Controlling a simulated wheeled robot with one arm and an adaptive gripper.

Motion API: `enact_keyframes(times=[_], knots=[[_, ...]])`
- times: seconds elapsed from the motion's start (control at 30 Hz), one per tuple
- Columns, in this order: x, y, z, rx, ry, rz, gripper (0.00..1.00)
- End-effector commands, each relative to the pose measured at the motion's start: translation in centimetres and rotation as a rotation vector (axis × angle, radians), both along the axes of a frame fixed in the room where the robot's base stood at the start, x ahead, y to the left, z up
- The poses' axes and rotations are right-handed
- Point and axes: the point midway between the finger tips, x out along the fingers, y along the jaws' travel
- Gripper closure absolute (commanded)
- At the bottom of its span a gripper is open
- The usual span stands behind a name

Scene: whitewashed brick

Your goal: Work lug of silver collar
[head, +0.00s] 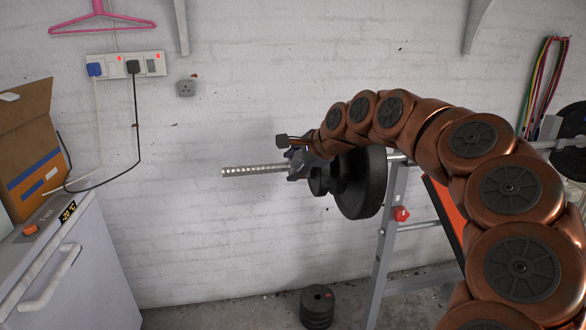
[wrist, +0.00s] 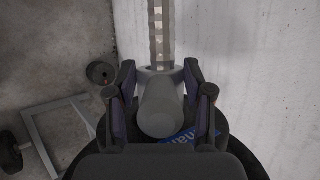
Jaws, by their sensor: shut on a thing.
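The silver collar (wrist: 144,75) shows in the wrist view as a grey ring around the bar. Its lug (wrist: 160,108) is a thick grey cylinder that points toward the camera. My gripper (wrist: 160,78) has a dark finger on each side of the lug and is shut on it. In the head view my gripper (head: 301,160) is at the bar, just left of the black weight plates, and hides most of the collar. The ridged silver bar (head: 252,170) sticks out to the left; it also runs up the wrist view (wrist: 161,30).
Black weight plates (head: 362,184) sit on the bar right of my gripper. A grey rack (head: 385,250) with a red knob stands below. Loose plates (head: 318,306) lie on the floor. A white freezer (head: 75,270) stands at left, a brick wall behind. The bar's left end has free room.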

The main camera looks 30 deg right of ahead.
Motion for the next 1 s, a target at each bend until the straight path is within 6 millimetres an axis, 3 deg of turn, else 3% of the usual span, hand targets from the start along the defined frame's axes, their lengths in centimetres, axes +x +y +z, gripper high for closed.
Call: enact_keyframes(times=[0.37,0.4,0.67,1.0], knots=[[-0.06,-0.32,0.07,-0.012,-0.016,-0.005,0.92],[-0.06,-0.32,0.08,-0.011,-0.016,-0.006,0.46],[0.0,-0.08,0.05,-0.008,-0.015,-0.001,0.19],[-0.1,-0.05,0.13,-0.007,-0.015,-0.001,0.19]])
